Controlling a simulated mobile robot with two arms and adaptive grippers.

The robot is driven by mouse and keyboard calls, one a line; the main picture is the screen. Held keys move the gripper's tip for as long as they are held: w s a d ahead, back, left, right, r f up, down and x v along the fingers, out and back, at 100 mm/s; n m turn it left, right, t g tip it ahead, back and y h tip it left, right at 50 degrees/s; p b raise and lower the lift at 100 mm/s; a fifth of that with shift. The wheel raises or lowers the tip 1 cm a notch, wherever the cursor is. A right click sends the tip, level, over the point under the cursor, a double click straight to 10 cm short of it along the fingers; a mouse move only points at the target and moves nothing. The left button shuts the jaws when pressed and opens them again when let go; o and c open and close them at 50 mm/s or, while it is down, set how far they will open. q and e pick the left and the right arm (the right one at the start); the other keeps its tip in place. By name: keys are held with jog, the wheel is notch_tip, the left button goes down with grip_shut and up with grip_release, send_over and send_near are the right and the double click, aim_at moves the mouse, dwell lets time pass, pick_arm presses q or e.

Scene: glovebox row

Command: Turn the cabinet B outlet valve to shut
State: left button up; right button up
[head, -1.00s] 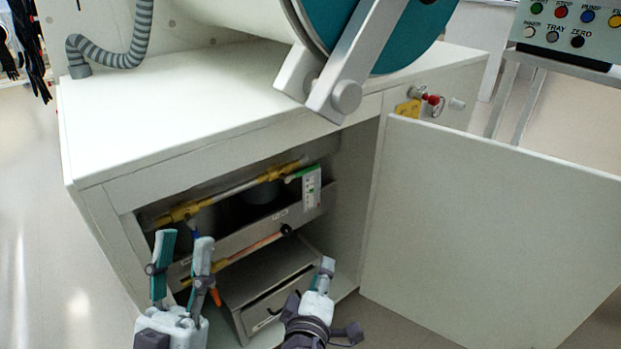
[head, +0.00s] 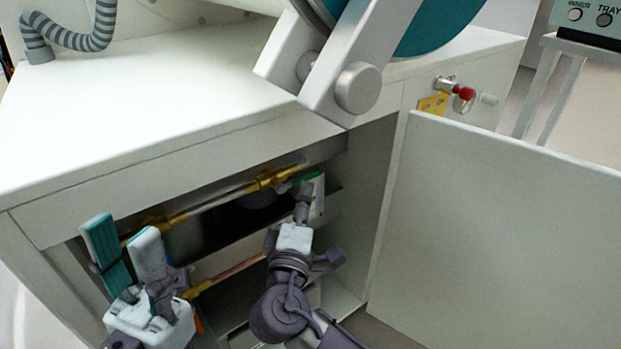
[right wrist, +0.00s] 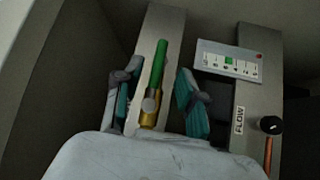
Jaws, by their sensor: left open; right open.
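The outlet valve's green lever (right wrist: 158,65) and brass body (right wrist: 150,108) show in the right wrist view, between the two fingers of my right gripper (right wrist: 158,92). The fingers are open, with visible gaps on both sides of the lever. In the head view my right gripper (head: 302,205) reaches into the open cabinet at the right end of the upper pipe (head: 220,198). There it hides much of the valve, and a bit of the green lever (head: 306,177) shows above it. My left gripper (head: 123,240) is open and empty at the cabinet's left front.
The open cabinet door (head: 500,230) stands to the right of my right arm. The white countertop (head: 150,120) overhangs the opening. A white indicator panel (right wrist: 228,64), a FLOW label (right wrist: 239,120) and a black knob (right wrist: 272,125) are right of the fingers in the wrist view.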

aim_at(310, 173)
jog(key=b+x, duration=0.1)
jog(key=x, duration=0.6)
grip_shut()
